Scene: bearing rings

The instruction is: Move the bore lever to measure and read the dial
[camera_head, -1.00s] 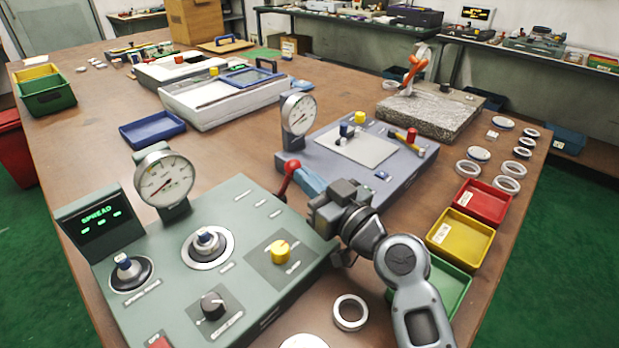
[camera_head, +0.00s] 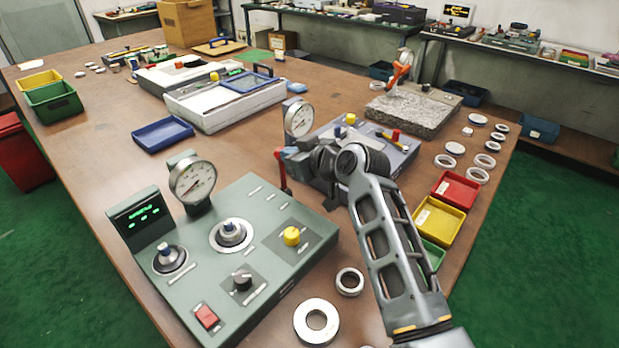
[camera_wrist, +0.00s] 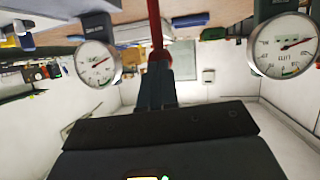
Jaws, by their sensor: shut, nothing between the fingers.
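The red-knobbed lever (camera_head: 281,172) stands nearly upright at the back right edge of the green console (camera_head: 270,204). My gripper (camera_head: 289,158) is shut beside the knob, with nothing held. In the wrist view the lever (camera_wrist: 154,22) shows just beyond my shut fingers (camera_wrist: 156,85); I cannot tell whether they touch. The console's dial (camera_head: 193,181) faces forward, its needle too small to read. A second dial (camera_head: 298,119) stands on the blue-grey fixture (camera_head: 325,135) behind. Two dials, left (camera_wrist: 97,62) and right (camera_wrist: 283,45), show in the wrist view; their numbers are illegible.
The console carries a green-lit display (camera_head: 143,215), a yellow knob (camera_head: 291,236) and a red switch (camera_head: 205,316). Loose rings (camera_head: 350,281) lie in front. Red (camera_head: 454,190) and yellow (camera_head: 439,218) trays stand at right. Bare table lies left of the console.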

